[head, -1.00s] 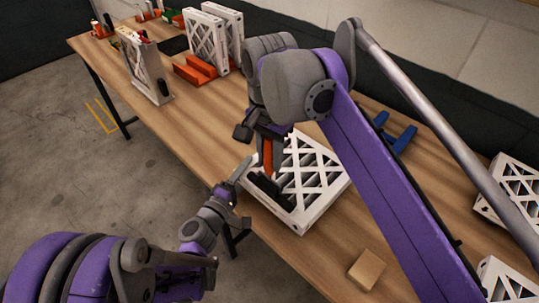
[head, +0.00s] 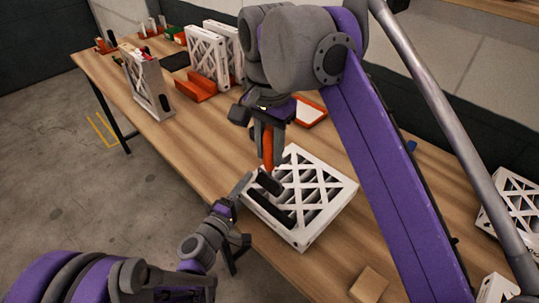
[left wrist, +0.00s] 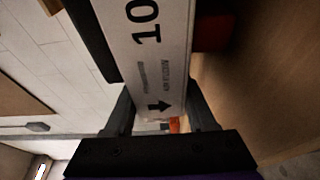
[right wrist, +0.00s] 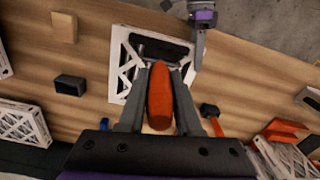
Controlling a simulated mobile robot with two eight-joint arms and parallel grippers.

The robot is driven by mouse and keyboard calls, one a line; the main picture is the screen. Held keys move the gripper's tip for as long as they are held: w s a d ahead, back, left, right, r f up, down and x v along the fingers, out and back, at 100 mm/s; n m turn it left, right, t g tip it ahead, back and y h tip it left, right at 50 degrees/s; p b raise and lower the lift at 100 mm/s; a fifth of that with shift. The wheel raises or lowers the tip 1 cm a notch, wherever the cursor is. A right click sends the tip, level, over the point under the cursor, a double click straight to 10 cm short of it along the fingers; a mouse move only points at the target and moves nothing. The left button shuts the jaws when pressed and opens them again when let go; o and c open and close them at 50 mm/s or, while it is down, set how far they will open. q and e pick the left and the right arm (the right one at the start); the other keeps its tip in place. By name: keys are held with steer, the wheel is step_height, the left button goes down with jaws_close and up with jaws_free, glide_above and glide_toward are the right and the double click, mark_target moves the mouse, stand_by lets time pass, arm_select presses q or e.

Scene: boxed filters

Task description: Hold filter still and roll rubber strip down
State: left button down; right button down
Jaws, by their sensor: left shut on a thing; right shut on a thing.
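A white lattice filter (head: 335,205) lies flat on the table. A black rubber strip (head: 268,209) lies along its near left edge, and shows in the right wrist view (right wrist: 165,47). My left gripper (head: 238,190) is shut on the filter's edge; its wrist view shows the white side wall marked "10" (left wrist: 150,55) between the fingers. My right gripper (head: 266,124) is shut on the orange handle (right wrist: 160,95) of a roller tool, held upright above the filter. The dark roller head (head: 268,182) is close to the strip; I cannot tell whether they touch.
A cardboard block (head: 369,285) is on the table near the filter. Other filters stand at the back left (head: 148,82) and right (head: 512,205). Orange holders (head: 195,88) and an orange-edged tray (head: 311,112) are farther back. Bare table lies left of the filter.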

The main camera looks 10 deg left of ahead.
mark_target(269, 176)
stand_by(0.4)
steer(key=shift+f, duration=2.9)
steer(key=shift+f, duration=0.55)
steer(key=shift+r, duration=3.55)
steer(key=shift+f, duration=3)
steer(key=shift+f, duration=0.55)
